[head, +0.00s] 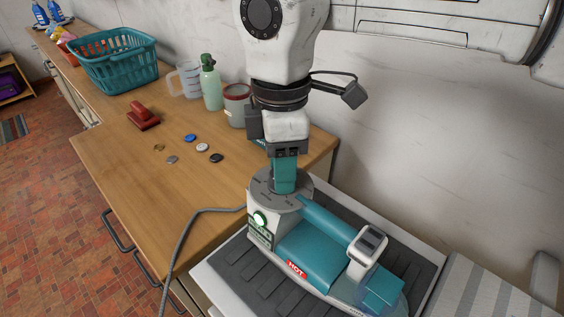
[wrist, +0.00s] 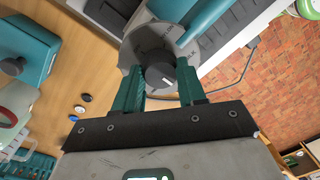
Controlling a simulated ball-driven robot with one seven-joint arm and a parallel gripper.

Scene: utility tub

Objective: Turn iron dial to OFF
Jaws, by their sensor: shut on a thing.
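The teal and grey iron (head: 312,252) lies on a dark ribbed rest, with a red HOT label and a lit green-white lamp on its grey end. My gripper (head: 285,190) points straight down over the plate. In the wrist view, my gripper (wrist: 162,88) is shut on the dark dial knob (wrist: 160,74), a teal finger on each side. A pale pointer line shows on the knob. The knob is hidden by the fingers in the head view.
A grey cord (head: 188,232) runs from the iron over the counter edge. A red-lidded jar (head: 236,104), green bottle (head: 210,82), measuring jug (head: 187,80), red brush-like object (head: 143,116) and several small discs (head: 203,147) stand or lie on the wooden counter. A teal basket (head: 112,66) is farther back.

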